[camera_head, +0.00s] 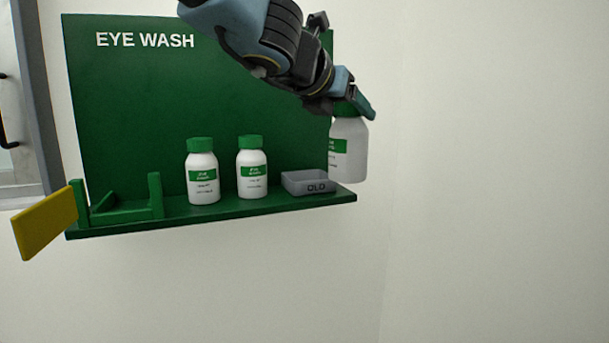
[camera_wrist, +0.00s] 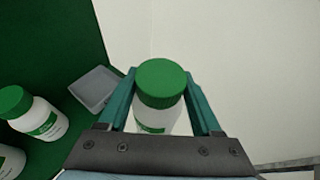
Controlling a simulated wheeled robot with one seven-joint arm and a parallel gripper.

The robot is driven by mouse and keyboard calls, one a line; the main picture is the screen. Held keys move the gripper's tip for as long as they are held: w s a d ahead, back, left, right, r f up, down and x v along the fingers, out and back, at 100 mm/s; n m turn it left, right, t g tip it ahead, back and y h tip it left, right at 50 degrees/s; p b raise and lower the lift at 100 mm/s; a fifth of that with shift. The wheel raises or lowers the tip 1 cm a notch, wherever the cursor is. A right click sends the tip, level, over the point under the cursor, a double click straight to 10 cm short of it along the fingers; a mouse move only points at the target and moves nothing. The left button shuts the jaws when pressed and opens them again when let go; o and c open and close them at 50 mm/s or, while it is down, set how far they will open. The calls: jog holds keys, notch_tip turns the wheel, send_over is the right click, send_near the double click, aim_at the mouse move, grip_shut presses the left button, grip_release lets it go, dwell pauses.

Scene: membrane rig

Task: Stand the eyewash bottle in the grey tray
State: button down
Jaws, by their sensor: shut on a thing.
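A white eyewash bottle (camera_head: 348,152) with a green label is held upright in my gripper (camera_head: 350,106), beyond the right end of the green shelf. In the wrist view its green cap (camera_wrist: 160,82) sits between the two teal fingers of my gripper (camera_wrist: 163,98), which is shut on it. The grey tray (camera_head: 308,188), marked "OLD", is on the right end of the shelf, left of the held bottle. It also shows in the wrist view (camera_wrist: 95,88) and looks empty there. The bottle's cap is mostly hidden by the gripper in the head view.
Two similar bottles stand on the shelf (camera_head: 130,228), one at left (camera_head: 203,178) and one at right (camera_head: 252,174). A green bracket (camera_head: 155,196) and a yellow flap (camera_head: 45,222) are at the shelf's left. The green "EYE WASH" board (camera_head: 150,100) rises behind. Space right of the shelf is clear.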

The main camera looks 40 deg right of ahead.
jog(key=w+d+p, duration=0.3)
jog(key=w+d, duration=0.1)
jog(key=w, duration=0.5)
jog(key=w+d+p, duration=0.2)
jog(key=w+d, duration=0.1)
jog(key=w, duration=0.6)
jog(key=shift+w+d+f+b, duration=0.1)
jog(key=shift+f+b, duration=0.75)
jog(key=shift+f, duration=0.9)
jog(key=shift+w+f+b, duration=0.1)
jog(key=shift+f+b, duration=0.7)
jog(key=shift+f, duration=0.9)
jog(key=shift+f, duration=0.1)
jog(key=shift+c, duration=1.8)
grip_release()
jog(key=v, duration=1.2)
jog(key=shift+b, duration=0.3)
